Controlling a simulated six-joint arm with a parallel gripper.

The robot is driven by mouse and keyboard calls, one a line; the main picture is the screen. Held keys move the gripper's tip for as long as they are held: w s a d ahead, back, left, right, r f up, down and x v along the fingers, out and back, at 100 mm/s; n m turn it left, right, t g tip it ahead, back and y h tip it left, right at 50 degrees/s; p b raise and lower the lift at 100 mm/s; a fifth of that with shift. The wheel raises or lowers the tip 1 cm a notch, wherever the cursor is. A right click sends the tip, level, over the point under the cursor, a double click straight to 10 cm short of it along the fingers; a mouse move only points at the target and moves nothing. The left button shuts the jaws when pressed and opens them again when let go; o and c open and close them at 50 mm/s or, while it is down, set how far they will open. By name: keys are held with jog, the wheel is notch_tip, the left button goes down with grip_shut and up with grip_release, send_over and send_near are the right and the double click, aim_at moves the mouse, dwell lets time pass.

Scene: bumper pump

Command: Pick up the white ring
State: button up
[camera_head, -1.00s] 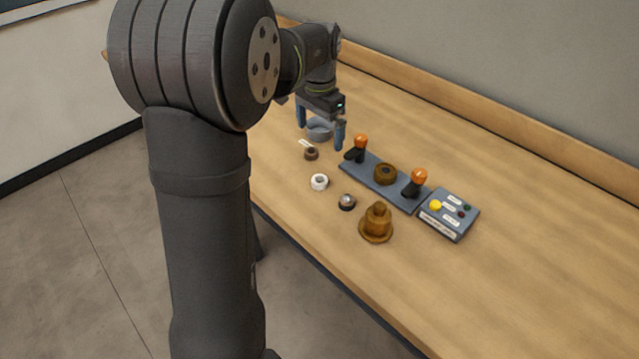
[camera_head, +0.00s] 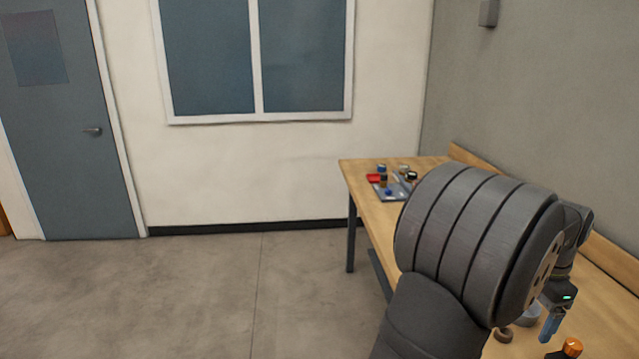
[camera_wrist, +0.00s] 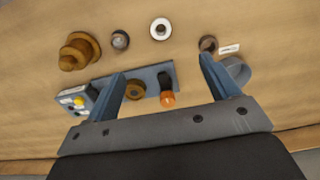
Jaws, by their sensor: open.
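The white ring (camera_wrist: 160,29) lies on the wooden table near the top middle of the wrist view, with a dark hole in its centre. It does not show in the head view now. My gripper (camera_wrist: 163,72) is open with its two blue fingers spread and nothing held between them. It is above the table, and the ring lies beyond the fingertips, apart from them. In the head view my gripper (camera_head: 548,328) is at the right edge, partly hidden by my arm.
A brown ring (camera_wrist: 208,43) and a grey round part (camera_wrist: 236,70) lie right of the white ring. A dark ring (camera_wrist: 120,40) and a bronze stepped part (camera_wrist: 79,50) lie left. The grey fixture (camera_wrist: 152,77) has an orange-topped clamp (camera_wrist: 167,99). A control box (camera_wrist: 76,100) stands left.

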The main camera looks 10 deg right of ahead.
jog(key=c, duration=0.3)
jog(key=s+a+f+n+t+h, duration=0.1)
jog(key=s+a+f+n+h, duration=0.1)
jog(key=a+n+h, duration=0.35)
jog(key=shift+m+y, duration=0.55)
jog(key=shift+m, duration=0.4)
jog(key=x, duration=1)
jog(key=a+x, duration=0.1)
jog(key=x, duration=0.5)
jog(key=shift+w+f, duration=0.3)
jog(key=c, duration=1)
